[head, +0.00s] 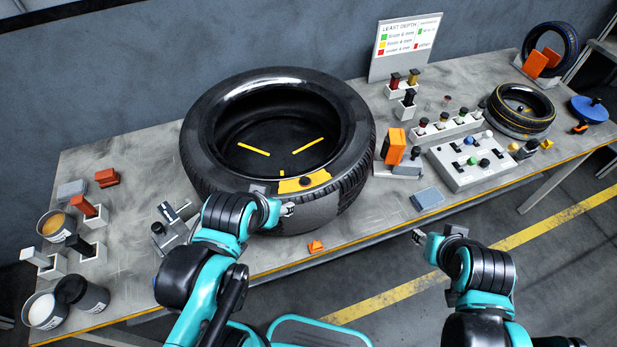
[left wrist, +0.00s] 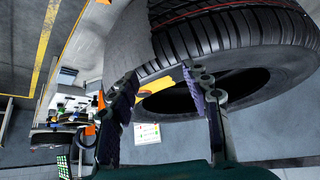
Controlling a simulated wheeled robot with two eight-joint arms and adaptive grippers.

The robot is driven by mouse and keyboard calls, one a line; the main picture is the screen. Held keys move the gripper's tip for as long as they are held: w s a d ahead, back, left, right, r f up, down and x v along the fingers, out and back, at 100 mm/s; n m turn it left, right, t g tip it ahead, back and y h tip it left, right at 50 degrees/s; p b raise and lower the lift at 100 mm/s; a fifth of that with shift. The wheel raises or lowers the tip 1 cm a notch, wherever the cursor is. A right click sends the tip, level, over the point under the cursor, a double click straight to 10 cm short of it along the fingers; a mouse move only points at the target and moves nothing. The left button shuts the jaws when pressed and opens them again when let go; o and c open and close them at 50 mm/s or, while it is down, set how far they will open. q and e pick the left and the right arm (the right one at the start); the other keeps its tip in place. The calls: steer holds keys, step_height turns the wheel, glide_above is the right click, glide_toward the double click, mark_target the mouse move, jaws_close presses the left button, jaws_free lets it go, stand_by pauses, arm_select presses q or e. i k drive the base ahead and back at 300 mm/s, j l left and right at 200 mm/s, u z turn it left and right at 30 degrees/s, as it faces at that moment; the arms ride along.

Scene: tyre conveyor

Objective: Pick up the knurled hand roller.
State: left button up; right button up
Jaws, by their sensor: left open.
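I cannot single out the knurled hand roller with certainty. A dark and silver tool (head: 168,212) stands in a holder left of the tyre, and a small dark round piece (head: 305,182) lies by the yellow patch (head: 290,186) on the tyre's near inner side. The big black tyre (head: 362,120) lies flat on the bench. My left gripper (head: 287,210) is open at the tyre's near outer wall.
Cups (head: 55,224) and small holders crowd the bench's left end. A white button box (head: 472,160), an orange block (head: 395,146), a grey block (head: 427,198) and a smaller tyre (head: 520,108) stand right. A small orange piece (head: 315,247) lies near the front edge.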

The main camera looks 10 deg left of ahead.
mark_target(410, 94)
steer(key=i+l+u, duration=0.1)
steer(key=u, duration=0.25)
steer(key=i+l+u, duration=0.1)
steer(key=l+u, duration=0.45)
steer(key=u, duration=0.2)
steer(key=i+l+u, duration=0.1)
steer(key=l+u, duration=0.3)
steer(key=l, duration=2.45)
